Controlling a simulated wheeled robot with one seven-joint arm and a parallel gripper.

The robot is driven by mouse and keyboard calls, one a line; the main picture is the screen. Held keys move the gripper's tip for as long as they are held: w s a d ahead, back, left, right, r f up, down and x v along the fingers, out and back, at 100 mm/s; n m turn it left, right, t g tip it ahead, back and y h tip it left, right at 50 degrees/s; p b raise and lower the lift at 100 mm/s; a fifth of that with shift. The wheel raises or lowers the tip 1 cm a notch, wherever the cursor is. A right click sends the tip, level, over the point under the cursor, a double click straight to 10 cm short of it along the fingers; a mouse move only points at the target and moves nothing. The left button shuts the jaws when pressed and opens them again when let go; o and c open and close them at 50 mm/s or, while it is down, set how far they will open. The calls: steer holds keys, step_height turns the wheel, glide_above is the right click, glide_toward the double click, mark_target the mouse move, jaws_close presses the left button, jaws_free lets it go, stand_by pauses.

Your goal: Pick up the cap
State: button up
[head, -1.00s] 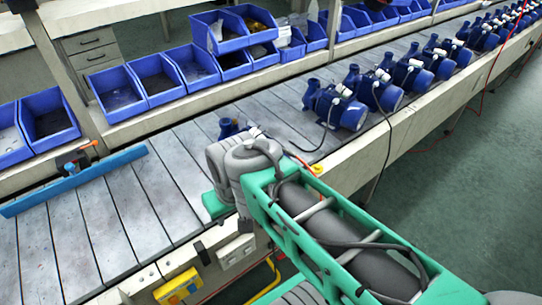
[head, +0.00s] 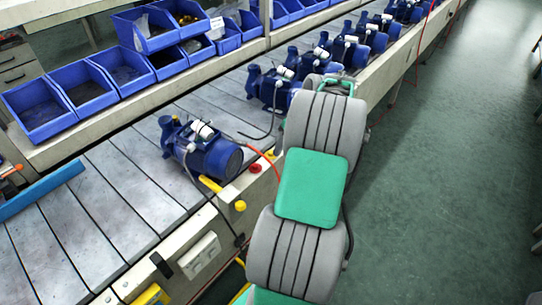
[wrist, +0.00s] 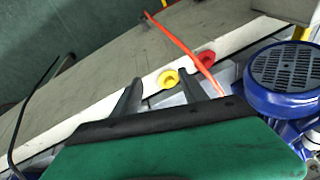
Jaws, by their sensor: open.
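A small round yellow cap-like piece (wrist: 168,79) lies on the pale edge of the line in the wrist view. It also shows at the line's front edge in the head view (head: 240,206). A red round piece (wrist: 207,58) sits beside it, also seen in the head view (head: 255,168). I cannot tell which of the two the task calls the cap. My gripper (wrist: 160,78) is open and empty. In the wrist view the yellow piece shows between and just past its fingertips; contact cannot be told. In the head view my arm hides the gripper.
A blue pump motor (head: 202,148) stands close to the pieces and shows at the right of the wrist view (wrist: 286,78). A red hose (wrist: 188,52) runs past the right fingertip. Blue bins (head: 120,72) line the shelf behind. The slatted line (head: 110,205) is mostly bare at left.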

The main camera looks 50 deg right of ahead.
mark_target(271, 154)
steer(key=w+f+n, duration=0.1)
steer(key=n, duration=0.1)
steer(key=w+a+f+n, duration=0.1)
steer(key=w+n, duration=0.1)
steer(key=w+f+n, duration=0.1)
steer(key=n, duration=0.1)
steer(key=shift+w+a+f+t, duration=0.25)
steer(key=shift+f+t, duration=0.05)
steer(key=shift+f, duration=0.1)
steer(key=shift+c, duration=0.5)
steer(key=c, duration=1)
